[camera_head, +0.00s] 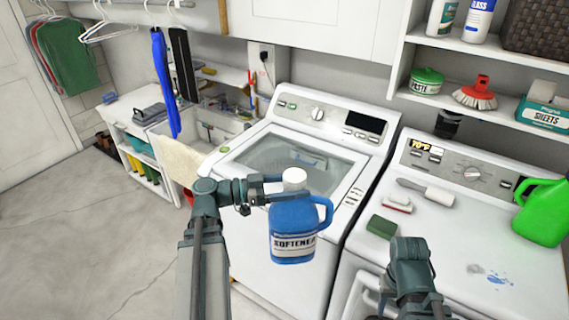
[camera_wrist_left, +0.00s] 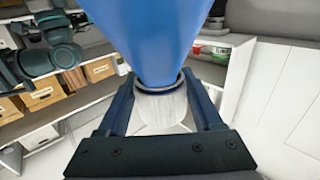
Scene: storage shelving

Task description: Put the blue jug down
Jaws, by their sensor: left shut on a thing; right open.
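The blue jug (camera_head: 293,232) has a white cap and a side handle, and its label reads "SOFTENER". It hangs upright in front of the washing machine. My left gripper (camera_head: 270,189) is shut on it at the neck, just below the cap. In the left wrist view the blue body (camera_wrist_left: 155,40) fills the top middle, with the neck and white cap (camera_wrist_left: 162,106) between the fingers. My right gripper (camera_head: 415,297) is low in the head view, in front of the dryer; it is open and its fingers are hardly visible.
The washing machine (camera_head: 290,148) is behind the jug. The dryer top (camera_head: 450,245) holds a green sponge (camera_head: 381,226), a brush (camera_head: 397,203), a scraper (camera_head: 426,191), a green jug (camera_head: 543,212) and a blue spill (camera_head: 498,278). Its front middle has clear room. Shelves hang above.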

